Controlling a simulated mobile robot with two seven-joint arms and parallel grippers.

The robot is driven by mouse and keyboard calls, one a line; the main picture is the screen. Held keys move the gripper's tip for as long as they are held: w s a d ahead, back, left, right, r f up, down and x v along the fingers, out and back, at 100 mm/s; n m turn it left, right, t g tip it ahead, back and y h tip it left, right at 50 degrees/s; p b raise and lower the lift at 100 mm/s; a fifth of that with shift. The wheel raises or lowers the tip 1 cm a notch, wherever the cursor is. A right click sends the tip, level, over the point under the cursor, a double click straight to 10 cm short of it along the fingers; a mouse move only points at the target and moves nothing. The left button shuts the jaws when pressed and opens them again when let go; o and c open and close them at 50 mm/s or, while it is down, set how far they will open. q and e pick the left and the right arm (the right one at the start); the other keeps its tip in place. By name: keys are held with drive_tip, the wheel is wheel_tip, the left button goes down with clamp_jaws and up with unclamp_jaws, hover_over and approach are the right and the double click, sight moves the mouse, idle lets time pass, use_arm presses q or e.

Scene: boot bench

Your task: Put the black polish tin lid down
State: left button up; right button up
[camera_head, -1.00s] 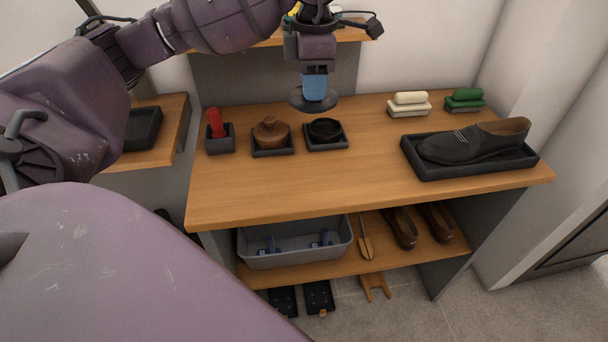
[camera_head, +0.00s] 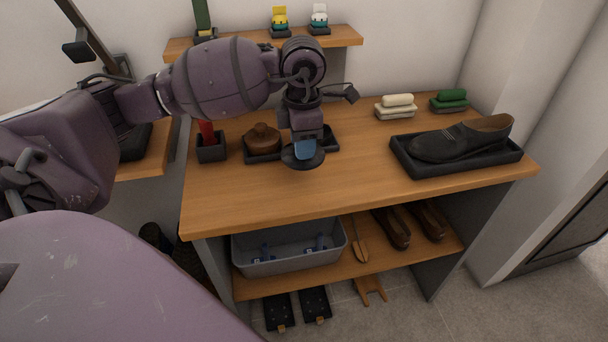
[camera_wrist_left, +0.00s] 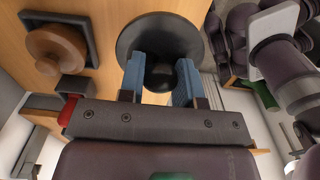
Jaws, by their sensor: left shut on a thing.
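My left gripper (camera_head: 304,149) points down over the bench top, in front of the black polish tin's tray. It is shut on the black polish tin lid (camera_head: 303,164), a wide dark disc. In the left wrist view, the blue fingers of the left gripper (camera_wrist_left: 160,76) sit on both sides of the knob of the lid (camera_wrist_left: 146,32). The lid is low and roughly level; I cannot tell whether it touches the wood. The black tin is hidden behind the gripper, and only part of its tray (camera_head: 331,143) shows. My right gripper is not in view.
The brown tin (camera_head: 263,137) in its tray is close on the left, with a red-handled tool (camera_head: 207,134) in a dark holder beyond it. A black shoe (camera_head: 460,138) lies in a tray (camera_head: 465,166) at right. The bench top (camera_head: 350,185) is clear in front and between.

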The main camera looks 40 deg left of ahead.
use_arm(q)
wheel_tip(320, 180, down, 4)
drive_tip(key=shift+f, duration=0.1)
drive_tip(key=shift+f+b, duration=0.5)
drive_tip(key=shift+f, duration=1.75)
drive_tip(key=shift+f, duration=0.15)
drive_tip(key=o, duration=0.9)
